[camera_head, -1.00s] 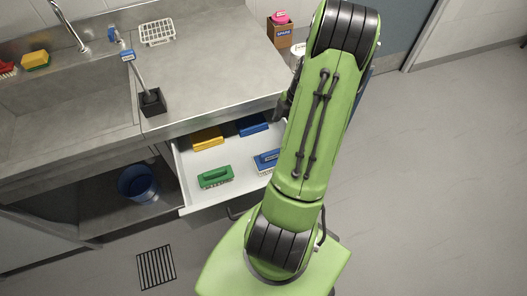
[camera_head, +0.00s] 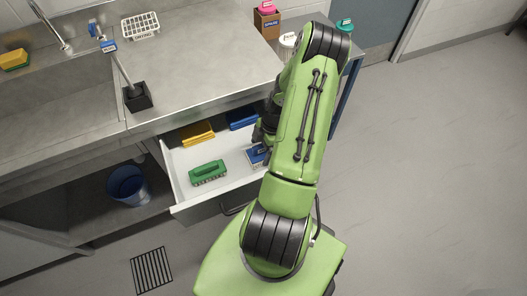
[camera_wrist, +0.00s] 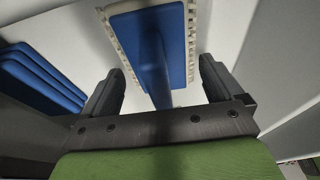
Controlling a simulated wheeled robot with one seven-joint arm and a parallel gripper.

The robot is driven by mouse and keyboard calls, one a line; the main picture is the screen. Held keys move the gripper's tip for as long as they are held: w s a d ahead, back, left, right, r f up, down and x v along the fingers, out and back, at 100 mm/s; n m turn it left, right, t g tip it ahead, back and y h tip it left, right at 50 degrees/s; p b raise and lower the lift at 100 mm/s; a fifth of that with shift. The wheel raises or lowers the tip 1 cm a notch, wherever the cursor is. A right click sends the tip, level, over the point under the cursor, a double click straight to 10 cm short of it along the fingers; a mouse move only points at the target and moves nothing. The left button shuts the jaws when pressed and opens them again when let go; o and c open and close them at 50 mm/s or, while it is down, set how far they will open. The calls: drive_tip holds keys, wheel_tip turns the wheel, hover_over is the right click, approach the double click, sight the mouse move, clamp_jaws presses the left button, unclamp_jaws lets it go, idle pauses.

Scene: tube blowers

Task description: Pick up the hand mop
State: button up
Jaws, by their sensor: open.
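A blue-backed hand tool (camera_head: 256,155) with a pale bristle or fringe edge and a raised grip lies at the right of the open drawer. I cannot tell surely whether it is the hand mop or a brush. In the wrist view the blue tool (camera_wrist: 150,40) is ahead of my gripper (camera_wrist: 158,88), and the end of its grip shows between the two spread fingers. My gripper is open and empty. In the head view my gripper (camera_head: 263,138) is over the drawer's right side, and my arm partly hides it and the tool.
The white drawer (camera_head: 195,211) also holds a green brush (camera_head: 208,172), yellow cloths (camera_head: 198,133) and blue cloths (camera_head: 242,119). The blue cloths show at left in the wrist view (camera_wrist: 38,75). A long-handled tool stands in a black holder (camera_head: 138,97) on the counter.

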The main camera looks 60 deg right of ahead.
drive_tip(key=c, duration=1)
wheel_tip(320, 180, up, 10)
drive_tip(key=shift+r+p, duration=0.1)
drive_tip(key=shift+p, duration=1.05)
